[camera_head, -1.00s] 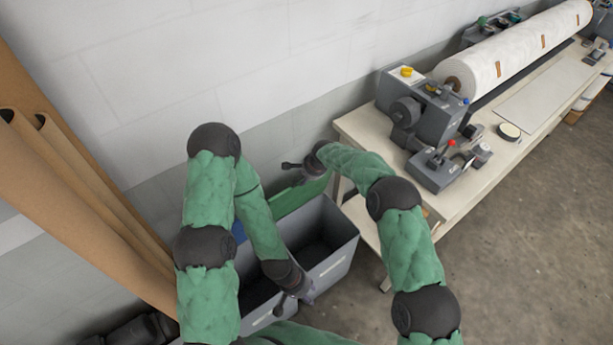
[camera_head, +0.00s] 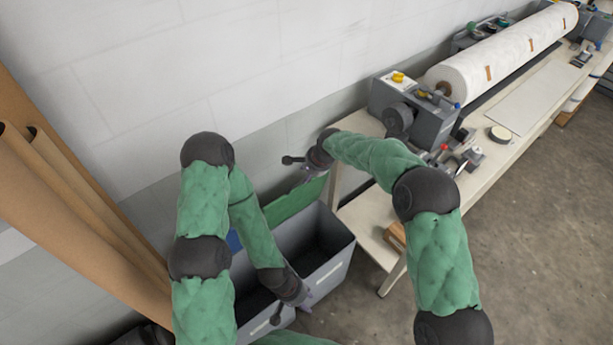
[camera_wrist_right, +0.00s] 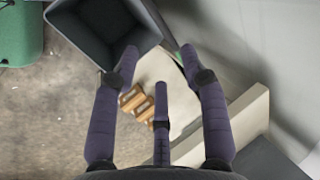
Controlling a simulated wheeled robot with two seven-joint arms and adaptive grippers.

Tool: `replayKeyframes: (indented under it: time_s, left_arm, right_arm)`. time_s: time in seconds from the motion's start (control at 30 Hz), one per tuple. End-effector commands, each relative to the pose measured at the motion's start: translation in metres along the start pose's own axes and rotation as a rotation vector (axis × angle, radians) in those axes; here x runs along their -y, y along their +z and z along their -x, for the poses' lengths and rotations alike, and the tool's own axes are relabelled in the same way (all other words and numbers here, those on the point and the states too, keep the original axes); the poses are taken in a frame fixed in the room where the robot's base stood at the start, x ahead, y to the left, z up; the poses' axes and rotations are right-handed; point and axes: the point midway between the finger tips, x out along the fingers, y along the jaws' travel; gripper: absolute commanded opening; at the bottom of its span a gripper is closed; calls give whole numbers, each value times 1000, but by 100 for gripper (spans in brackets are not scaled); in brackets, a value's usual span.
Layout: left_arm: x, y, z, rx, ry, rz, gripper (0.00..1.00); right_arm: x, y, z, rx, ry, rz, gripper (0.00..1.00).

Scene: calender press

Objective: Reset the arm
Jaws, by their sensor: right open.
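My left arm bends down from the left in the head view. Its gripper (camera_head: 300,297) is small there, over the front of the grey bins, and its fingers are too unclear to read. My right arm reaches in from the lower right, with its forearm across the table's near end. My right gripper (camera_head: 308,172) is by the wall, above the back of the bins. In the right wrist view the right gripper (camera_wrist_right: 160,72) has three purple fingers spread apart, with nothing between them.
Grey bins (camera_head: 338,262) stand below both arms. A pale table (camera_head: 448,208) carries the calender press (camera_head: 420,115) and white roll (camera_head: 500,55). Brown wooden blocks (camera_wrist_right: 138,103) lie below the right gripper. Brown rolls (camera_head: 75,215) lean at left.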

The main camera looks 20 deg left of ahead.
Motion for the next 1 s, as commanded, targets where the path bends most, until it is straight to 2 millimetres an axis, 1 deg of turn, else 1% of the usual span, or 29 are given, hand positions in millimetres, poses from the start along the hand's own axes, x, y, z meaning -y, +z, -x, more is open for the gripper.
replayKeyframes:
  time_s: [0.1, 0.2, 0.63, 0.7, 0.77, 0.87, 0.97, 1.0]
  left_arm:
    - [0, 0, 0, 0, 0, 0, 40]
    - [0, 0, 0, 0, 0, 0, 40]
    - [0, 0, 0, 0, 0, 0, 40]
    - [0, 0, 0, 0, 0, 0, 40]
    - [0, 0, 0, 0, 0, 0, 40]
    - [0, 0, 0, 0, 0, 0, 40]
    - [0, 0, 0, 0, 0, 0, 40]
    - [0, 0, 0, 0, 0, 0, 40]
  right_arm:
    - [0, 0, 6, 0, 0, 0, 44]
    - [0, 0, 7, 0, 0, 0, 44]
    - [0, 0, 7, 0, 0, 0, 44]
    - [-3, -1, 5, 2, 2, 2, 44]
    - [-12, -2, 1, 6, 7, 7, 44]
    - [-38, -8, -11, 20, 17, 29, 44]
    - [-79, -13, -28, 41, 29, 63, 44]
    - [-98, -14, -35, 49, 32, 77, 44]
